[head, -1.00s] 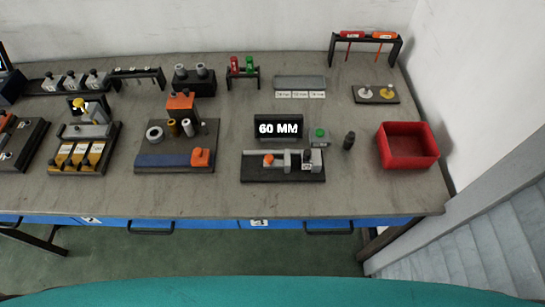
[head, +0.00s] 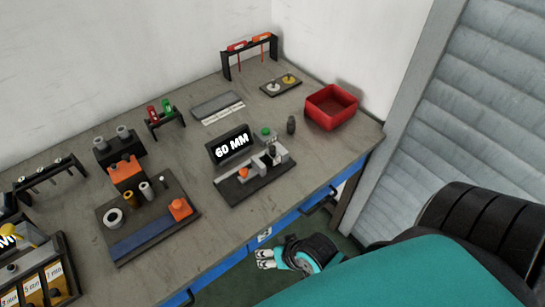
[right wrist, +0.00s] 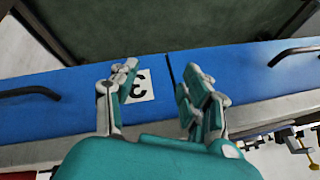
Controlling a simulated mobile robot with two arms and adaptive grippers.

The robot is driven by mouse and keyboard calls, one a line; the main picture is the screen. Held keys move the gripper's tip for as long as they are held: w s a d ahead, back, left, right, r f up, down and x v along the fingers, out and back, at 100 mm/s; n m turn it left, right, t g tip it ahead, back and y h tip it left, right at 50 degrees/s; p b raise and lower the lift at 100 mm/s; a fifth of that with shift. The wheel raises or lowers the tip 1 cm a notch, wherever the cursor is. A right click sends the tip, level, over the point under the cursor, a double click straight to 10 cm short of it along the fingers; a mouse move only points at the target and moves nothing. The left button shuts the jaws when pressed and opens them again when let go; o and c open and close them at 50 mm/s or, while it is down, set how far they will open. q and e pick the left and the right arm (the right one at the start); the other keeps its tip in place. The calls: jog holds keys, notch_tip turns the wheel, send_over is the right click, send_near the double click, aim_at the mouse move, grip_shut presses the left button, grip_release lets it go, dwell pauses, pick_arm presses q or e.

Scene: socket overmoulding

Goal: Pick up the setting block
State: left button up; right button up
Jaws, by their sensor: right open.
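My right gripper (head: 266,259) is low in front of the bench's front edge in the head view, apart from everything on the bench. In the right wrist view its two fingers (right wrist: 156,82) are spread and empty, in front of the blue drawer fronts. I cannot tell for sure which piece is the setting block. A measuring fixture (head: 237,193) with an orange knob and grey blocks lies near the front edge, before a display (head: 231,145) reading 60 MM. My left gripper is not in view.
A red bin (head: 331,106) stands at the bench's right end. A grey tray with labels (head: 217,104) lies behind the display. A fixture with a blue strip (head: 143,235) and an orange block lies to the left. Drawer handles (right wrist: 292,56) stick out from the bench front.

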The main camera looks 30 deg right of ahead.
jog(key=a+r+m+t, duration=0.1)
jog(key=r, duration=0.1)
jog(key=w+r+m+y, duration=0.1)
jog(key=r+m, duration=0.1)
jog(key=r, duration=0.1)
jog(key=w+a+r+m+t+y, duration=0.1)
jog(key=r, duration=0.2)
jog(key=shift+a+r+m+t, duration=0.1)
jog(key=shift+a+m+t, duration=0.2)
jog(key=shift+a+m, duration=0.1)
jog(key=m+t+h, duration=0.6)
jog(key=m+t, duration=0.4)
jog(key=m, duration=1.9)
send_near(274, 150)
jog(key=w, duration=0.2)
jog(key=w+p, duration=0.1)
jog(key=shift+w+d+r+m, duration=0.2)
jog(key=shift+w+m, duration=0.1)
jog(key=shift+w, duration=0.1)
jog(key=w, duration=0.6)
jog(key=shift+w+d+f, duration=0.1)
jog(key=shift+w+d, duration=0.1)
jog(key=shift+d, duration=0.15)
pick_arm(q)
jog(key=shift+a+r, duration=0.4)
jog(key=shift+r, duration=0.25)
